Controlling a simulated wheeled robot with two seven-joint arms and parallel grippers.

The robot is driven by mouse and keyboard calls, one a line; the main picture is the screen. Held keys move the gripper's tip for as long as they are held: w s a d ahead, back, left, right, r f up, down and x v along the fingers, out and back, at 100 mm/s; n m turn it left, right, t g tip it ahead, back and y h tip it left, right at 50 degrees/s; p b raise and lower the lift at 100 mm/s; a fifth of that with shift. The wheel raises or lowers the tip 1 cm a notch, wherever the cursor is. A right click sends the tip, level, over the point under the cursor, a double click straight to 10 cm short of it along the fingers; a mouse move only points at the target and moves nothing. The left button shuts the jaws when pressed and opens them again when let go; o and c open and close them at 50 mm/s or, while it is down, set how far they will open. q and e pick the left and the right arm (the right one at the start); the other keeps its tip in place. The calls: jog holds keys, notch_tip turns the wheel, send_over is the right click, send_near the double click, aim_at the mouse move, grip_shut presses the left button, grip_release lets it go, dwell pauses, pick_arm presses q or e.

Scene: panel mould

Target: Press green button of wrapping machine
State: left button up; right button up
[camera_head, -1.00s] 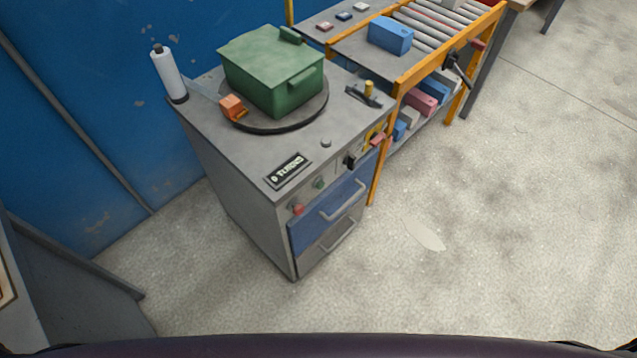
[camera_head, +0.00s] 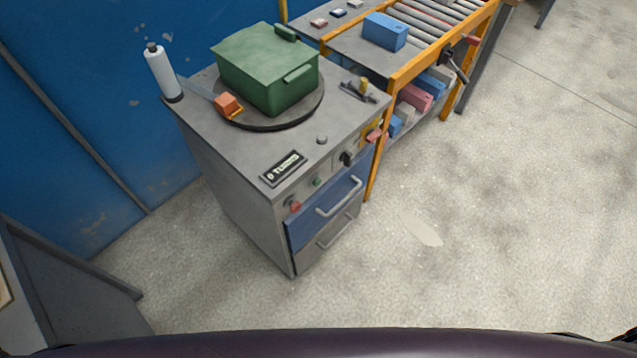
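The wrapping machine (camera_head: 225,150) is a grey cabinet ahead of me, left of centre. Its small green button (camera_head: 317,182) is on the upper front panel, between a red button (camera_head: 294,206) and a black knob (camera_head: 347,158). A display reading "0 TURNS" (camera_head: 284,169) lies on the top near the front edge. A green lidded box (camera_head: 266,72) sits on the dark round turntable (camera_head: 250,122). A white film roll (camera_head: 160,72) stands at the back left corner, with an orange piece (camera_head: 228,104) beside the box. Neither gripper is in view.
A roller conveyor with an orange frame (camera_head: 404,80) adjoins the machine on the right, with a blue box (camera_head: 385,31) on it and several boxes below. A blue wall (camera_head: 80,110) is behind. The concrete floor (camera_head: 480,230) in front and right is clear.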

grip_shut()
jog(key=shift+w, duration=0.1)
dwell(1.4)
